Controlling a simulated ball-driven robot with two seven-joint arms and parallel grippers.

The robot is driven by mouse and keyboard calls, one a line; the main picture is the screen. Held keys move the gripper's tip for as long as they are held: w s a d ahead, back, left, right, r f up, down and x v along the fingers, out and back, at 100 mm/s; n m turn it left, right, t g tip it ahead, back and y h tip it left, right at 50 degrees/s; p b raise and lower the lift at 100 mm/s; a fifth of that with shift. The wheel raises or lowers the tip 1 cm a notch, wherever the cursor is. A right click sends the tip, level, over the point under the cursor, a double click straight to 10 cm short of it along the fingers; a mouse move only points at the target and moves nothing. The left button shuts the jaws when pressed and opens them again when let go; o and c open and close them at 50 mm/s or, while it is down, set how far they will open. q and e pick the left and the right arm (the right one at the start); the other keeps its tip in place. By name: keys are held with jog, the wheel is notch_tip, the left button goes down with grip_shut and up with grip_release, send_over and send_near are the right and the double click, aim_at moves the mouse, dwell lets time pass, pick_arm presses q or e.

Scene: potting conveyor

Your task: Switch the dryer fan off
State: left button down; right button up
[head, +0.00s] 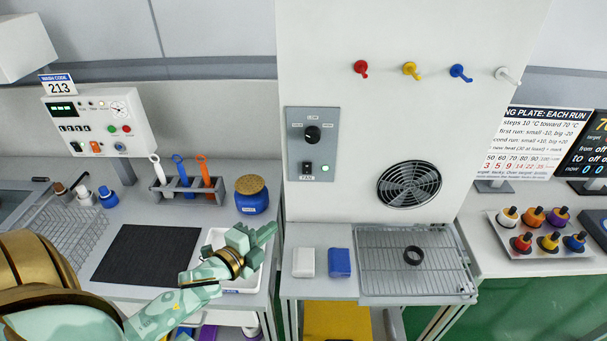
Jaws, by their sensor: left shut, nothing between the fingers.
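The dryer control plate (295,150) is a grey panel on the white upright wall at the centre. It carries a black round knob (312,134) and, below it, a small black switch (308,167) above a FAN label. A green lamp (325,168) beside the switch is lit. The round dark fan grille (409,184) is to the right of the plate. My left gripper (268,233) is shut and empty, below and left of the plate, well apart from the switch. Which way the switch is tipped is too small to tell. My right gripper is out of view.
Below the plate are a white block (304,262), a blue block (340,262) and a wire rack (380,275) bearing a black ring (413,255). A blue jar (251,204) with a cork-like lid and a tool rack (187,197) stand at left. Coloured hooks (410,69) project above the grille.

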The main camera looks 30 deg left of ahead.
pick_arm(q)
jog(key=r+m+h, duration=0.1)
jog(key=r+m+t+h, duration=0.1)
jog(key=r+m, duration=0.1)
jog(key=w+r+m+t+h, duration=0.1)
jog(key=r, duration=0.1)
jog(key=shift+a+r+m+h, duration=0.25)
jog(key=shift+a+m+h, duration=0.05)
jog(key=shift+h, duration=0.1)
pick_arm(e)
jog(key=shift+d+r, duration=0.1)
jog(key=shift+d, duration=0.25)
pick_arm(q)
send_near(307, 169)
jog(key=w+d, duration=0.3)
jog(key=d, duration=0.2)
jog(key=w+a, duration=0.1)
jog(key=w+a+r, duration=0.1)
jog(key=w, duration=0.1)
jog(key=shift+w+a, duration=0.15)
jog(key=shift+a, duration=0.05)
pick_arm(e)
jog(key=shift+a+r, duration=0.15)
pick_arm(q)
jog(key=shift+r, duration=0.1)
